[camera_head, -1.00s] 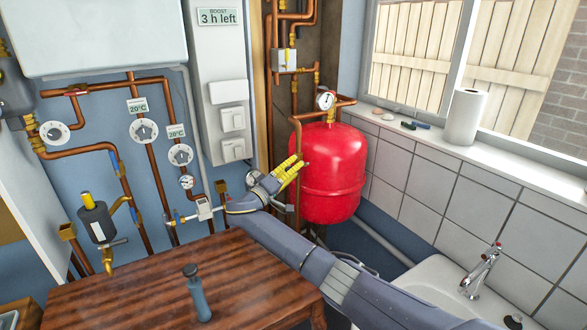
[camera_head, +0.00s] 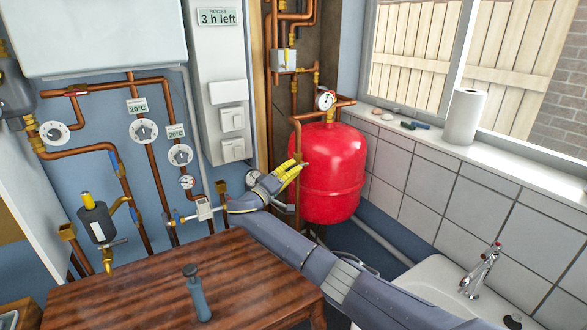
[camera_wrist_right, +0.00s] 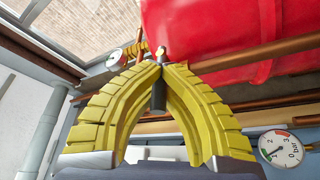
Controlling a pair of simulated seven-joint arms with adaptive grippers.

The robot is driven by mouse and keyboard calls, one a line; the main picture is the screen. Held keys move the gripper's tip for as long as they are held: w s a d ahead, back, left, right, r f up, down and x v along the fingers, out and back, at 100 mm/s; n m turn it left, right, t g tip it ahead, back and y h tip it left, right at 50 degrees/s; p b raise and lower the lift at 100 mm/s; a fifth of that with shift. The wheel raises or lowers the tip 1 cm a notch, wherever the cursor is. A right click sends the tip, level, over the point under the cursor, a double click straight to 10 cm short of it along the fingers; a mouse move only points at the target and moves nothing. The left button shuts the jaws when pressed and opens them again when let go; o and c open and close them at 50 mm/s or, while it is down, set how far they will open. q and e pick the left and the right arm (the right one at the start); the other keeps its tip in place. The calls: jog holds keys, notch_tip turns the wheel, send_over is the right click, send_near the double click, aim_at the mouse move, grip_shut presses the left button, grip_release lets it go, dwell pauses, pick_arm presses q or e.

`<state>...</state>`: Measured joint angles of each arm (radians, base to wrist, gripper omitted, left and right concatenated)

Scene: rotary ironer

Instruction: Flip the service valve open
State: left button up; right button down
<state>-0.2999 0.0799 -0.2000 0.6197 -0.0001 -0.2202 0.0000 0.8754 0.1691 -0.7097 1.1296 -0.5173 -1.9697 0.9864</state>
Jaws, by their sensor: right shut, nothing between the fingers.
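My right gripper (camera_head: 301,166) has yellow fingers and is shut and empty, beside the copper pipe at the left side of the red tank. In the right wrist view the fingertips (camera_wrist_right: 161,66) meet next to a small brass-coloured end (camera_wrist_right: 161,53). A dark grey cylindrical part (camera_wrist_right: 158,96) shows behind the gap between the fingers. I cannot tell for certain whether these parts belong to the service valve, and the fingers hide part of this spot. The red tank (camera_head: 335,170) stands just beyond the fingertips. My left gripper is not in view.
A gauge (camera_head: 326,100) sits above the tank, and another gauge (camera_wrist_right: 282,148) shows in the wrist view. A wooden table (camera_head: 150,285) lies in front. A sink tap (camera_head: 482,270) is at the right. Copper pipes (camera_head: 298,205) run close to the gripper.

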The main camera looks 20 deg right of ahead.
jog(key=shift+w+a+r, duration=0.1)
jog(key=shift+a+r, duration=0.05)
jog(key=shift+r, duration=0.05)
jog(key=shift+r+m+g+y, duration=0.55)
jog(key=shift+m+g+y, duration=0.05)
jog(key=shift+y, duration=0.6)
jog(key=shift+w+d+r+m+g+y, duration=0.15)
jog(key=shift+r+m+g+y, duration=0.2)
jog(key=shift+y, duration=0.55)
jog(key=shift+s+d+r+m+g+y, duration=0.15)
jog(key=shift+r+g+y, duration=0.2)
jog(key=shift+y, duration=0.55)
jog(key=shift+w+r, duration=0.15)
jog(key=c, duration=2.1)
grip_release()
jog(key=shift+c, duration=0.2)
jog(key=o, duration=0.8)
jog(key=shift+d+f, duration=0.1)
jog(key=shift+f, duration=0.1)
jog(key=shift+c, duration=0.2)
jog(key=v, duration=0.7)
jog(key=shift+a, duration=0.25)
